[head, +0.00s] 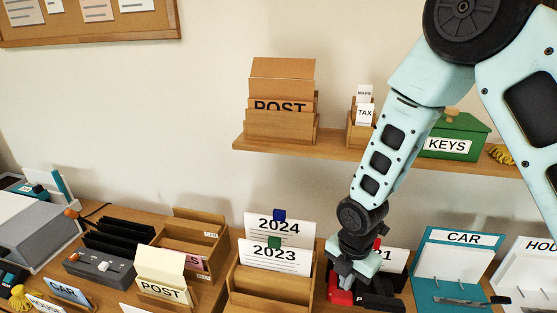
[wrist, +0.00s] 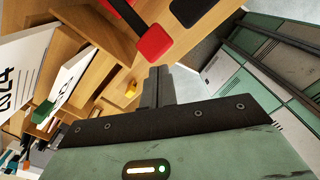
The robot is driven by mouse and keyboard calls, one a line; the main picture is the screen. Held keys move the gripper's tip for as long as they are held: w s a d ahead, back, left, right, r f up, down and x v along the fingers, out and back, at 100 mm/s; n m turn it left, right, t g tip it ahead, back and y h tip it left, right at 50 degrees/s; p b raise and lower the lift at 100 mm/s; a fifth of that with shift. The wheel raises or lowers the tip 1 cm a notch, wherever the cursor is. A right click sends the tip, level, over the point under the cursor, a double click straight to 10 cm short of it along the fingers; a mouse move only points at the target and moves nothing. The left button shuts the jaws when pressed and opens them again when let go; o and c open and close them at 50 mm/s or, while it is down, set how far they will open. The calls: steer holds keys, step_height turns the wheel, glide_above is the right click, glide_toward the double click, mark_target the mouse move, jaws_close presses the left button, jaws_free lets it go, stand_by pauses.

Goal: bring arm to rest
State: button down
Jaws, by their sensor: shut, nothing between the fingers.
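My gripper (head: 345,282) is at the end of my pale blue arm, which reaches down from the upper right in the head view. It hangs low over the desk, in front of a card ending in "1" that it partly hides. In the wrist view the two dark fingers (wrist: 158,86) are together with nothing between them. A red and black object (head: 340,296) lies right by the fingertips in the head view. Its red end (wrist: 155,43) shows just beyond the fingertips in the wrist view; I cannot tell whether they touch.
A wooden holder with "2024" (head: 279,227) and "2023" (head: 274,260) cards stands left of my gripper. A teal CAR holder (head: 466,240) stands right. The wall shelf (head: 290,150) carries a POST box (head: 282,125) and green KEYS box (head: 455,132) behind my arm. The desk is crowded.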

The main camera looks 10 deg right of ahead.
steer(key=s+a+r+m+b, duration=0.2)
steer(key=s+r+m, duration=0.6)
steer(key=s+m, duration=0.1)
steer(key=s+a+r+m+b, duration=0.2)
steer(key=s+a+r+m, duration=0.1)
steer(key=s+r+m, duration=0.5)
steer(key=shift+s+a+r+m+y, duration=0.15)
steer(key=shift+s+a+m+y, duration=0.3)
steer(key=shift+s, duration=0.5)
steer(key=shift+d, duration=0.15)
